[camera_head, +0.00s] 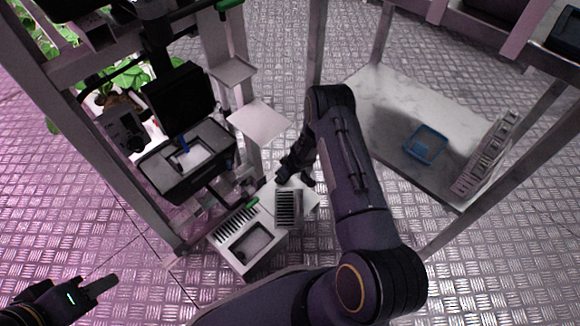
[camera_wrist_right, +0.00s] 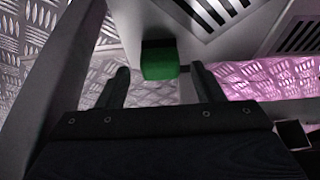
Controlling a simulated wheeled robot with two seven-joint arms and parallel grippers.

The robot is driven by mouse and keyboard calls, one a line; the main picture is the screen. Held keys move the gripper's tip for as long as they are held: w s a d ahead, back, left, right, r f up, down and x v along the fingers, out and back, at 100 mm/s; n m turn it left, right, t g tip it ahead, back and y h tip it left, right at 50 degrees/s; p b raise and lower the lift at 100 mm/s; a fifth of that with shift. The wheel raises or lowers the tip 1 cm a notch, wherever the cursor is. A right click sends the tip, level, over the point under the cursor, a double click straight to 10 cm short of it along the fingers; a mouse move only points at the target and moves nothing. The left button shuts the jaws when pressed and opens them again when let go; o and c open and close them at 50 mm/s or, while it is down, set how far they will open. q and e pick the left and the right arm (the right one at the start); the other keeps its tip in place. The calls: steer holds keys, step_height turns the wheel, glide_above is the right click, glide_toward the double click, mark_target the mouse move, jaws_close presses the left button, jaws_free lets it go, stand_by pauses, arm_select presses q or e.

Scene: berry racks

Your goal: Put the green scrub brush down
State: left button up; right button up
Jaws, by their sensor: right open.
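The green scrub brush appears as a green block (camera_wrist_right: 160,64) in the right wrist view, at the edge of a white surface, with a dark part above it. My right gripper (camera_wrist_right: 160,82) is open, its fingers on either side of the block with gaps between. In the head view my right gripper (camera_head: 296,174) is over the white slotted station, partly hidden by its arm. A small green piece (camera_head: 252,203) shows on that station; I cannot tell if it is the same brush. My left gripper (camera_head: 105,287) is at the lower left, away from the station, its jaw gap unclear.
The white station (camera_head: 240,262) has dark slotted grilles and a recess. A black tray unit (camera_head: 160,178) stands behind it to the left. A marble shelf (camera_head: 385,92) on the right holds a blue basket (camera_head: 425,146) and a white rack (camera_head: 486,155). Rack posts stand on both sides.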

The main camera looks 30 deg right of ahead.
steer(key=p+v, duration=0.2)
steer(key=v, duration=0.7)
steer(key=shift+r, duration=0.25)
